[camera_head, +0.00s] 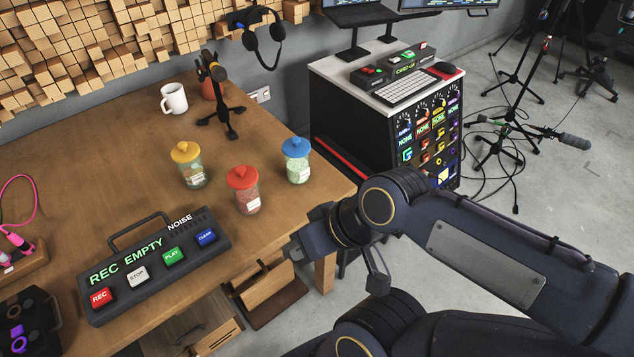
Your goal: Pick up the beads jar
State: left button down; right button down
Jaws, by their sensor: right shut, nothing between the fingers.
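Three clear jars stand upright on the wooden table (120,185). One jar has a yellow lid (188,166), one a red lid (244,190) with pale pinkish contents, and one a blue lid (297,160) with pale green contents. The labels are too small to read, so I cannot tell which is the beads jar. My right gripper (303,243) is shut and empty near the table's right front edge, below and right of the red-lidded jar in the picture and apart from it. My left gripper is out of view.
A recorder box (155,262) with coloured buttons lies in front of the jars. A white mug (173,99) and a small black stand (226,118) are behind them. An open drawer (268,288) sticks out under the table edge. A cabinet (400,125) stands to the right.

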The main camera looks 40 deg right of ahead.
aim_at(248, 201)
jog(key=z, duration=0.85)
jog(key=i+l+u, duration=0.1)
jog(key=l, duration=0.6)
jog(key=i+l+u, duration=0.1)
jog(key=l, duration=0.6)
jog(key=i+l+u, duration=0.15)
jog(key=l, duration=0.55)
